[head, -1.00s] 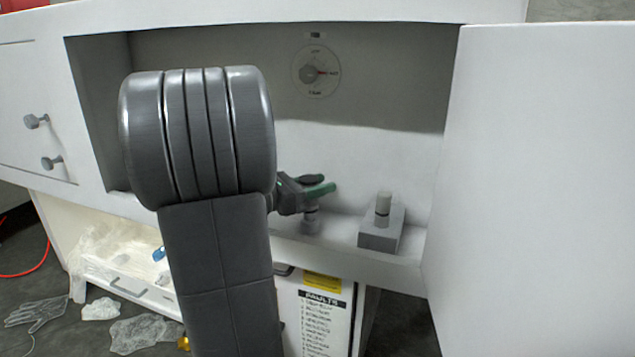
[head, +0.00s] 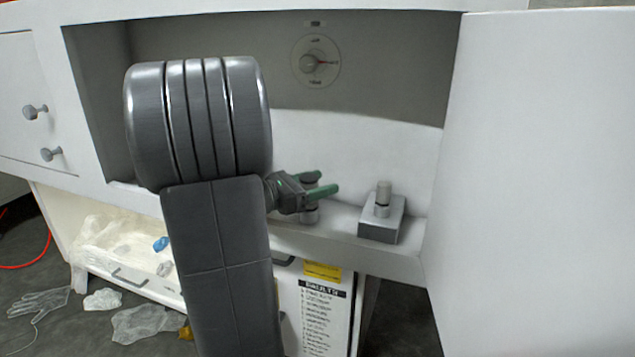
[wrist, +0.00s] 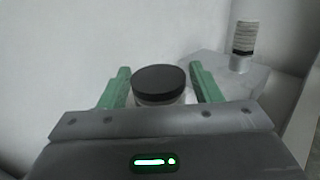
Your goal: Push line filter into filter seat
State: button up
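Two short upright cylinders stand on the cabinet shelf, and I cannot tell for sure which is the line filter. One (head: 310,215), at my gripper, has a round dark cap (wrist: 160,79) over a paler body in the wrist view. The other, a grey cylinder (head: 383,192) with a dark band, stands upright on a grey block (head: 379,230) to the right; it shows with a printed label in the wrist view (wrist: 243,42). My gripper (head: 318,184) is open, its green fingers on either side of the dark cap, with gaps visible.
A white cabinet wall (head: 350,145) rises behind the shelf, with a dial (head: 315,61) above. An open white door (head: 540,170) bounds the right. Clear plastic gloves (head: 40,302) and film lie on the floor at lower left.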

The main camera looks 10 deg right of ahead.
notch_tip(320, 180, up, 10)
jog(key=p, duration=0.4)
dwell(0.3)
jog(key=shift+f, duration=0.1)
notch_tip(320, 180, down, 10)
jog(key=b, duration=0.4)
jog(key=shift+r, duration=0.7)
